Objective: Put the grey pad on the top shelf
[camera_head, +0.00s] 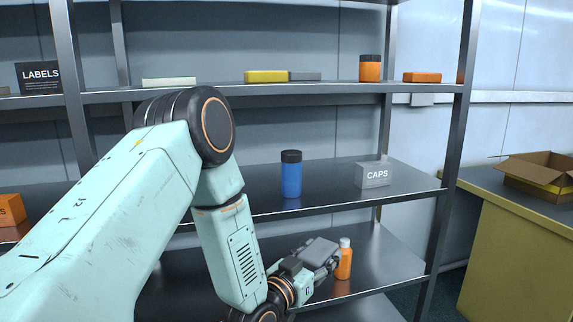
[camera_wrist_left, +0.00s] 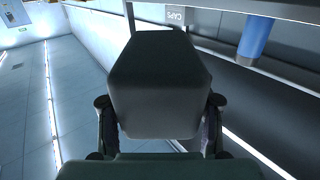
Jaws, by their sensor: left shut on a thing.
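My left gripper (camera_head: 326,264) is shut on a grey pad (camera_head: 318,251). It holds the pad low, in front of the lower shelf level and left of an orange bottle. In the left wrist view the grey pad (camera_wrist_left: 160,85) fills the middle, between the two dark fingers of the left gripper (camera_wrist_left: 160,110). The top shelf (camera_head: 330,88) is well above the gripper and holds several things. My right gripper is not in view.
The middle shelf holds a blue bottle (camera_head: 291,178) and a CAPS box (camera_head: 373,175). The orange bottle (camera_head: 344,262) stands close to my gripper.

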